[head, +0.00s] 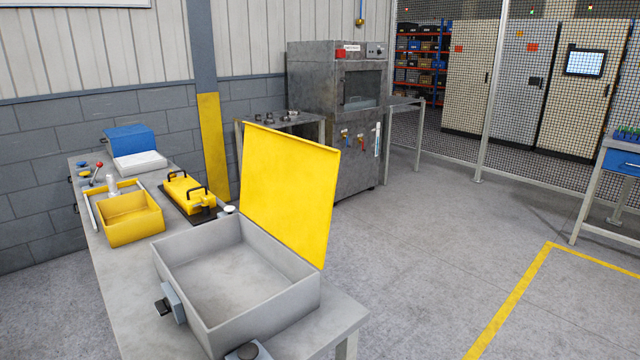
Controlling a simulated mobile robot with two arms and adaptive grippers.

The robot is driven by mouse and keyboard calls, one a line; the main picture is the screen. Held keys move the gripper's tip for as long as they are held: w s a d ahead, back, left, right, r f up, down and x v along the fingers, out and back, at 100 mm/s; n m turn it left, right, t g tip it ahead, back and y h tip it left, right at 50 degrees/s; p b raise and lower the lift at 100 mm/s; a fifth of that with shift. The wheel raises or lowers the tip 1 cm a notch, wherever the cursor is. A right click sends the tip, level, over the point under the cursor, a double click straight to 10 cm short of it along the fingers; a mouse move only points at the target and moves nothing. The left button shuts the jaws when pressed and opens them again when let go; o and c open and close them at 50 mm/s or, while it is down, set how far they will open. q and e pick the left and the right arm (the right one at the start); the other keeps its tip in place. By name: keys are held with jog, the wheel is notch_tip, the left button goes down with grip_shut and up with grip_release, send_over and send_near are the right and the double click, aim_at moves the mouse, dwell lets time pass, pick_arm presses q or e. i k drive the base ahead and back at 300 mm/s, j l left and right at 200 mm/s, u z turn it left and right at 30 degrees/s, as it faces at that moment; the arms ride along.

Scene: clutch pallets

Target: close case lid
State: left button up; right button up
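A grey case (262,321) stands on the near end of a long grey table, and its inside looks empty. Its yellow lid (289,190) is open and stands up almost vertically along the right rear side of the case. A dark latch (168,302) sits on the case's left front side. Neither of my grippers shows in the head view.
The table (112,271) also bears a yellow bin (130,228), a yellow block with black handles (187,191) and a blue-and-white box (133,147). A grey machine (338,110) stands behind the lid. Open floor (420,260) lies to the right.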

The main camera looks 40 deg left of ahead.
aim_at(288, 182)
jog(key=i+l+u, duration=0.15)
jog(key=i+u, duration=0.15)
jog(key=u, duration=0.2)
jog(key=i+l+u, duration=0.3)
jog(key=u, duration=0.15)
jog(key=i+l+u, duration=0.2)
jog(key=l+u, duration=0.15)
jog(key=u, duration=0.15)
jog(key=i+l+u, duration=0.15)
jog(key=l+u, duration=1.15)
jog(key=l, duration=0.35)
jog(key=l+u, duration=0.3)
jog(key=l, duration=0.4)
